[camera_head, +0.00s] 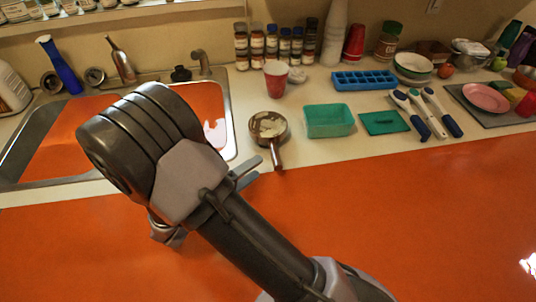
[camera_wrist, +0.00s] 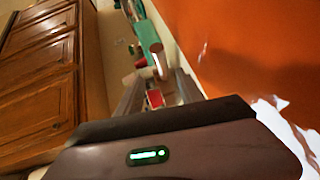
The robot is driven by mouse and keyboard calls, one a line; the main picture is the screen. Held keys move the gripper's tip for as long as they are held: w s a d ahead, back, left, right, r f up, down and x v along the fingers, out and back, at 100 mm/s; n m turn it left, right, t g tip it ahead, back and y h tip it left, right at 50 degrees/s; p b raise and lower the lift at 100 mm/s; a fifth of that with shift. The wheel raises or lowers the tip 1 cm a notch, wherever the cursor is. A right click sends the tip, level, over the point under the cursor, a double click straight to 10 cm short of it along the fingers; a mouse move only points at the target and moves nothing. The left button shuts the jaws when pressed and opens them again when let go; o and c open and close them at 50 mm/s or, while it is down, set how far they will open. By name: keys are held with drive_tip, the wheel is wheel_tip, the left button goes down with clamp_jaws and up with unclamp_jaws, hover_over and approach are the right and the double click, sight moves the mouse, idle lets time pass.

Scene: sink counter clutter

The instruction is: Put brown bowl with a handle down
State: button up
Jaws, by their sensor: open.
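The brown bowl with a handle (camera_head: 268,127) stands upright on the pale counter beside the sink. Its handle points toward the front edge, over the orange surface. My gripper (camera_head: 247,175) is just in front and left of the bowl, partly hidden behind my arm. It is open, and the bowl is not held. In the wrist view the two fingers of my gripper (camera_wrist: 160,80) stand apart, with the bowl (camera_wrist: 160,66) small beyond them.
A teal container (camera_head: 329,121), a green lid (camera_head: 384,122) and a red cup (camera_head: 276,78) stand near the bowl. A blue ice tray (camera_head: 363,80) lies behind. The sink (camera_head: 215,100) is at left. The orange surface (camera_head: 430,210) in front is mostly clear.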

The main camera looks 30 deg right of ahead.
drive_tip(key=s+d+r+m+g+y, duration=0.1)
drive_tip(key=s+r+m+g+y, duration=0.25)
drive_tip(key=s, duration=0.35)
drive_tip(key=s+d+r+m+g+y, duration=0.1)
drive_tip(key=s+r+m+g+y, duration=0.3)
drive_tip(key=s, duration=0.3)
drive_tip(key=s+a+r+t+y, duration=0.3)
drive_tip(key=a+r+t+y, duration=0.4)
drive_tip(key=a+r+y, duration=0.2)
drive_tip(key=shift+r, duration=0.7)
drive_tip(key=shift+a+f, duration=0.1)
drive_tip(key=shift+f, duration=0.2)
drive_tip(key=shift+c, duration=0.8)
